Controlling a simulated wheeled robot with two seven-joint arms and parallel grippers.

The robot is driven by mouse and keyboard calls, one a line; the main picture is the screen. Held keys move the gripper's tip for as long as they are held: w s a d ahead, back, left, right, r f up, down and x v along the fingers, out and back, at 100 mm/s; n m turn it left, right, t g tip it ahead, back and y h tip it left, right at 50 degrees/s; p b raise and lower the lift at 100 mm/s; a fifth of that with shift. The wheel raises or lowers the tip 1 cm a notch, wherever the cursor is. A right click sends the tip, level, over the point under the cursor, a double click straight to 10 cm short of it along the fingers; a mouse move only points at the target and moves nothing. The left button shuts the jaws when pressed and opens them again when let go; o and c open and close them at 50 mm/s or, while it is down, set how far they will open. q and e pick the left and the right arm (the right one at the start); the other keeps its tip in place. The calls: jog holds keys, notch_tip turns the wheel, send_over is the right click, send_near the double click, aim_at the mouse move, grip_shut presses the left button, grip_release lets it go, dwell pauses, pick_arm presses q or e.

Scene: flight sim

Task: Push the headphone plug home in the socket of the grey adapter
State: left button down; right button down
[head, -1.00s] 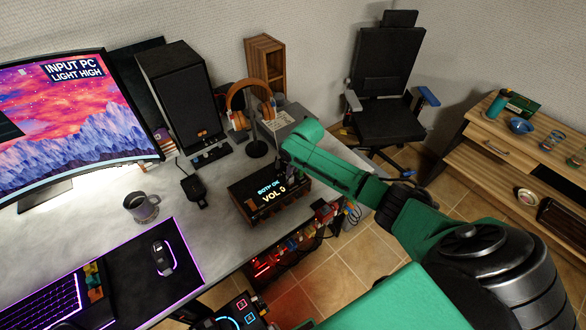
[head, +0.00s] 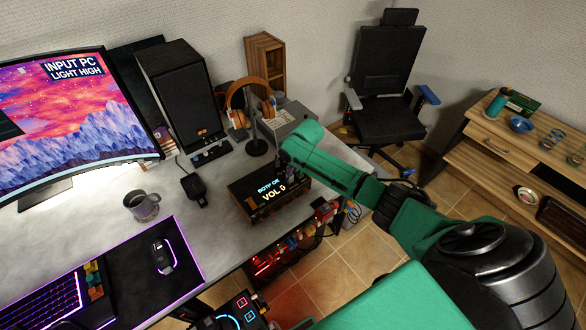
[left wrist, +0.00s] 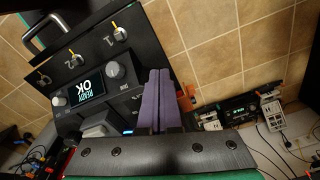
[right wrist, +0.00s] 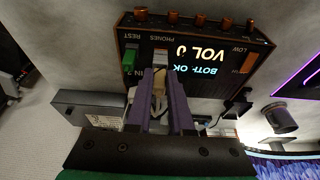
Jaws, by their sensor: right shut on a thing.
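In the right wrist view, my right gripper (right wrist: 165,100) has purple fingers shut on the headphone plug (right wrist: 158,88), which is mostly hidden between them. The fingertips are at the front of a black, wood-trimmed amplifier box (right wrist: 205,50), by its PHONES label. A small pale grey piece there, seemingly the grey adapter (right wrist: 160,57), sits just past the fingertips. I cannot tell how deep the plug sits. In the head view the box (head: 266,195) reads VOL 0, and my right gripper (head: 283,168) is mostly hidden. My left gripper (left wrist: 154,98) has its purple fingers together, with nothing visible between them.
Headphones (head: 256,100) hang on a stand behind the box. A grey device (head: 288,122) stands at the desk's back right, a black speaker (head: 182,95) at left. A panel reading READY OK (left wrist: 85,93) is near my left gripper.

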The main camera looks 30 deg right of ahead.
pick_arm(q)
jog(key=shift+f, duration=0.1)
pick_arm(e)
jog(key=shift+f, duration=0.15)
